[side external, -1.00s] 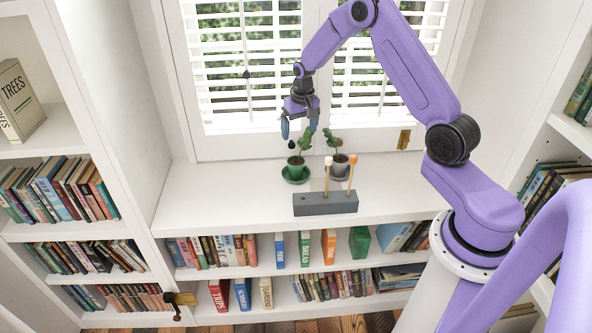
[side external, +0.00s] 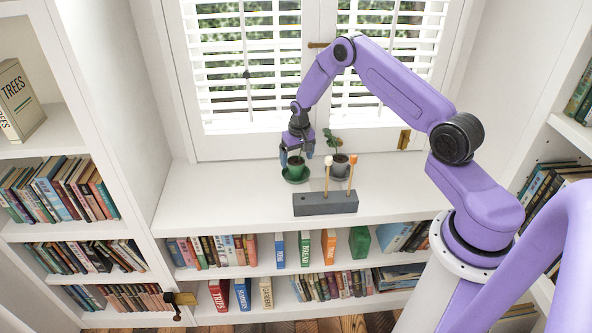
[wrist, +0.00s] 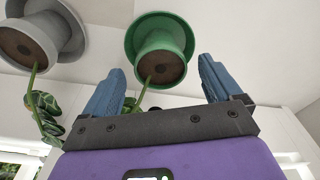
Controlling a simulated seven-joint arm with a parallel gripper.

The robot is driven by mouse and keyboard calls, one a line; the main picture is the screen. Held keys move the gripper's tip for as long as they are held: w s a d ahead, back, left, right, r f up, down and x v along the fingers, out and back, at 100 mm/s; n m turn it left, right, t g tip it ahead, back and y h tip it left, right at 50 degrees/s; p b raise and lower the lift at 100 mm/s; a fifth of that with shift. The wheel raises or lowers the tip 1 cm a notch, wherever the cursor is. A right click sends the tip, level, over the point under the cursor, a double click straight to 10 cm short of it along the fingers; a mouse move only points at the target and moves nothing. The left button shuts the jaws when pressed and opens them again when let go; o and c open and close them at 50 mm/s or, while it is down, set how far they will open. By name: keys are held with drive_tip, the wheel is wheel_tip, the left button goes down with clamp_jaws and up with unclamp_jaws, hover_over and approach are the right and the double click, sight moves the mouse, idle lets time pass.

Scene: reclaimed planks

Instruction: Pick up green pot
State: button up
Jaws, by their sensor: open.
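The green pot (side external: 296,172) stands on a green saucer on the white window shelf, with a plant in it. In the wrist view the green pot (wrist: 162,62) shows brown soil and a stem, ahead of and between the fingers. My gripper (side external: 297,158) is open, pointing down over the pot, with its blue fingers low around the plant. In the wrist view my gripper (wrist: 158,85) has its two blue fingers spread apart with nothing clamped. The plant's leaves are mostly hidden by my gripper in the side view.
A grey pot (side external: 340,169) with a plant stands close to the right; it also shows in the wrist view (wrist: 35,38). A grey block (side external: 325,204) with two upright pegs stands in front. The shelf to the left is clear. Window shutters rise behind.

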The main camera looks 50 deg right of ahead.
sight(296, 162)
drive_tip(key=shift+w+f, duration=0.15)
drive_tip(key=shift+f, duration=0.65)
drive_tip(key=shift+w+f, duration=0.1)
drive_tip(key=shift+f, duration=0.7)
drive_tip(key=shift+c, duration=0.2)
drive_tip(key=c, duration=1.4)
wheel_tip(296, 162, up, 13)
wheel_tip(296, 162, down, 9)
drive_tip(key=m, duration=0.4)
drive_tip(key=shift+f, duration=1.65)
